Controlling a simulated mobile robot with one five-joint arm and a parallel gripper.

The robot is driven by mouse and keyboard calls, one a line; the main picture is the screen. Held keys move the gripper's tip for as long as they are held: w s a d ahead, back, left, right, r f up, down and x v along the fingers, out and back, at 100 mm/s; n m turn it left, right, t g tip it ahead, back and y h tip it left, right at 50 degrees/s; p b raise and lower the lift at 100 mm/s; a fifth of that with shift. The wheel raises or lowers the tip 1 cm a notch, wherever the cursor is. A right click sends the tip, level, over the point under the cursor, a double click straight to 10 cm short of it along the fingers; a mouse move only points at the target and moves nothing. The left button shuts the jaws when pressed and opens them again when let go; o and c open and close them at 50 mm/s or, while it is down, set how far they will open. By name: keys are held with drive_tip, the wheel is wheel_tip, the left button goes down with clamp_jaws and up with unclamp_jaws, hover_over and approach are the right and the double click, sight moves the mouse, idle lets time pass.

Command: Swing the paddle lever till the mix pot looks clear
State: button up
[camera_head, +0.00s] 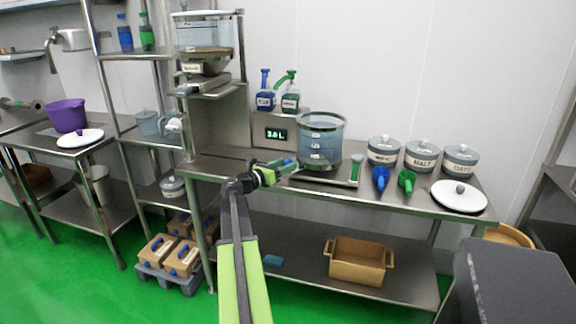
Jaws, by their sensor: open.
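The mix pot (321,135) is a see-through grey-blue vessel with a dark rim. It stands on the steel bench, and its contents are too small to judge as clear or cloudy. A lever with an upright green handle (356,168) stands at the pot's lower right, at the bench's front; it looks like the paddle lever. My gripper (291,169) is open at the lower left of the pot, over the bench's front edge. It is apart from the green handle. Whether it touches the pot or its base I cannot tell.
A display (276,134) reading 3.0 L is left of the pot. Several labelled lidded jars, including a malt jar (421,155), stand to the right. A blue scoop (380,179), a green scoop (406,181) and a white lid (459,196) lie before them. A brown crate (357,264) sits below.

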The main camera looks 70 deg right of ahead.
drive_tip(key=shift+x, duration=0.85)
clamp_jaws()
idle(0.8)
